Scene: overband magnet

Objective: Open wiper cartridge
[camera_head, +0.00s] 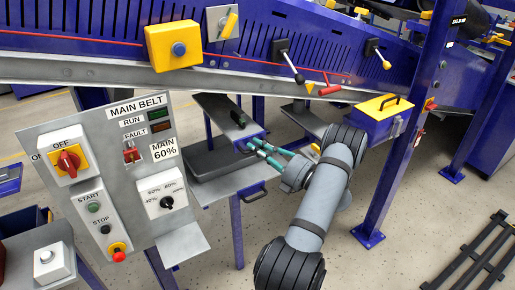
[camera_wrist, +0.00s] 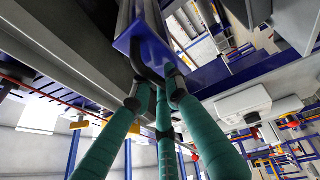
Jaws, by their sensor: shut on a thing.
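My gripper (camera_head: 262,147) has green fingers and reaches in from the right to the blue front end of a grey-topped cartridge (camera_head: 219,111) under the belt frame. I take this to be the wiper cartridge. In the wrist view my gripper (camera_wrist: 153,98) is shut on a black handle (camera_wrist: 147,72) fixed to a blue end plate (camera_wrist: 125,43). The fingertips sit around the handle bar. In the head view the handle is mostly hidden by my fingers. How far the cartridge stands out cannot be told clearly.
Below it is a dark-filled tray (camera_head: 225,187) with its own black handle (camera_head: 255,194). The main belt panel (camera_head: 118,170) stands at left. A yellow-lidded box (camera_head: 384,105) and a blue post (camera_head: 406,130) are at right. Floor at lower right is open beside a black rack (camera_head: 478,255).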

